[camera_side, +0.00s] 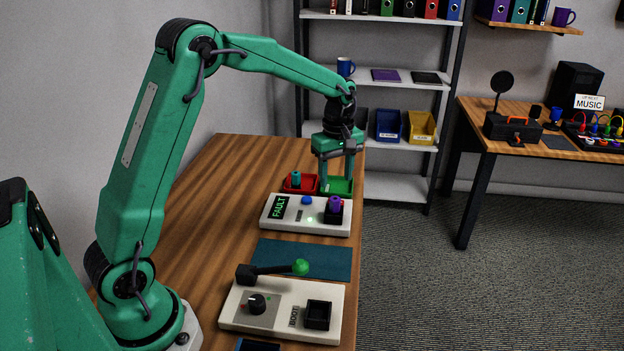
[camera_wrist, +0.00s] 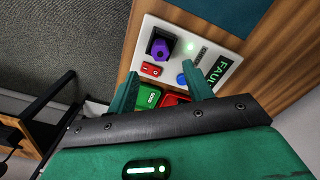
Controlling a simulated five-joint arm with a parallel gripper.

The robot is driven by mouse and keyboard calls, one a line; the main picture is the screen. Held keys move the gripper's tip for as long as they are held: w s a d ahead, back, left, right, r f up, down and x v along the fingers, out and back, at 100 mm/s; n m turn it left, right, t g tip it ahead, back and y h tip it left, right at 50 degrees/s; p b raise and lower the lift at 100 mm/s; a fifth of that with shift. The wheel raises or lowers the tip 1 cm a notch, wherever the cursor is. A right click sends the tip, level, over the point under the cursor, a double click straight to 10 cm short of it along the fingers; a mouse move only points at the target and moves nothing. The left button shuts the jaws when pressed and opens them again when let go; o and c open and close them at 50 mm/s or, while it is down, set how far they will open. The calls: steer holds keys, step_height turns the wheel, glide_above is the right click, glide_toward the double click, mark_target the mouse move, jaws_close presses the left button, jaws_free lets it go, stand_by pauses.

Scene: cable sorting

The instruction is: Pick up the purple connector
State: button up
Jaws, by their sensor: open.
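The purple connector (camera_side: 335,204) stands upright in a black socket at the right end of a white panel (camera_side: 283,226) with a green "FAULT" display. It also shows from above in the wrist view (camera_wrist: 160,48), with a dark centre. My gripper (camera_side: 337,184) is open and empty, pointing down above and just behind the panel. In the wrist view the fingers (camera_wrist: 161,68) are spread apart, with the connector beyond their tips, roughly in line with the gap. Nothing touches the connector that I can see.
A red bin (camera_side: 309,182) holding a teal connector (camera_side: 296,179) and a green bin (camera_side: 345,187) sit behind the panel. A blue button (camera_side: 307,200) is beside the socket. Nearer are a teal mat (camera_side: 300,260) and a second panel (camera_side: 275,325) with a green-knobbed lever (camera_side: 299,267).

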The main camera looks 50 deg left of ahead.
mark_target(335, 199)
steer(key=shift+s+d+f, duration=0.1)
steer(key=shift+f, duration=1.85)
steer(key=shift+d+f, duration=0.1)
steer(key=shift+f, duration=1.85)
jaws_close()
steer(key=shift+r, duration=0.2)
steer(key=shift+r, duration=0.55)
steer(key=r, duration=0.3)
steer(key=shift+s+d+r, duration=0.1)
steer(key=shift+s+d, duration=0.05)
steer(key=shift+d, duration=0.25)
steer(key=s+d+r, duration=0.4)
steer(key=d+r, duration=0.2)
steer(key=d, duration=0.4)
steer(key=shift+s+r, duration=0.15)
steer(key=shift+r, duration=0.05)
